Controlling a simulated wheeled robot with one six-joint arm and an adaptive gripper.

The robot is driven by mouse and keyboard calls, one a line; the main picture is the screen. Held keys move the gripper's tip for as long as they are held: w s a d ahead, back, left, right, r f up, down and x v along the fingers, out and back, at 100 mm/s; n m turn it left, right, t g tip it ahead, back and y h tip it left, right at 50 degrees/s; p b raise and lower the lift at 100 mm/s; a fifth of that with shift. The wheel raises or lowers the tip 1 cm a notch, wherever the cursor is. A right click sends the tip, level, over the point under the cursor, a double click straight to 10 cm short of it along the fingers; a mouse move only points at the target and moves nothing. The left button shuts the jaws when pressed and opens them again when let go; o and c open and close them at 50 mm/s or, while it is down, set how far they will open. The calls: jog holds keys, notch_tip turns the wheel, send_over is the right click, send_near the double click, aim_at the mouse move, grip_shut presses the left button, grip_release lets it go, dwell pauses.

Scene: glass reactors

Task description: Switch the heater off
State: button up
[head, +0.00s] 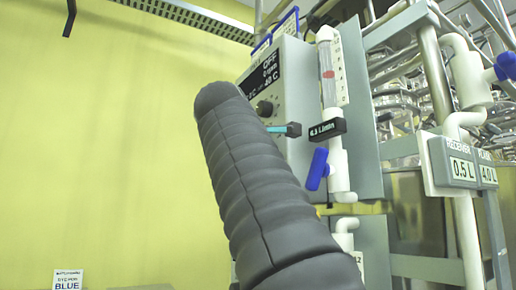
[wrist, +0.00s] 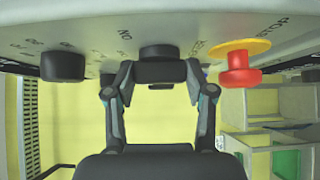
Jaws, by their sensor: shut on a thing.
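The heater's control box (head: 292,65) is a pale panel with a black display (head: 265,78) that reads OFF, 0 rpm and a temperature line, partly unreadable. In the wrist view a dark round knob (wrist: 158,52) on the panel sits between the two fingers of my gripper (wrist: 159,75), with marks such as ON printed near it. The fingers are shut on this knob. In the head view my thick dark arm covers the lower panel; only one teal and black fingertip (head: 285,129) shows.
In the wrist view another dark knob (wrist: 62,66) is to the left, and a red stop button (wrist: 240,66) with a yellow ring is close on the right. A flow tube (head: 328,75) and blue valve handle (head: 317,169) stand beside the box. Left of it is open wall.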

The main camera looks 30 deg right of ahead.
jog(key=o, duration=1.2)
jog(key=shift+c, duration=0.2)
jog(key=v, duration=1.2)
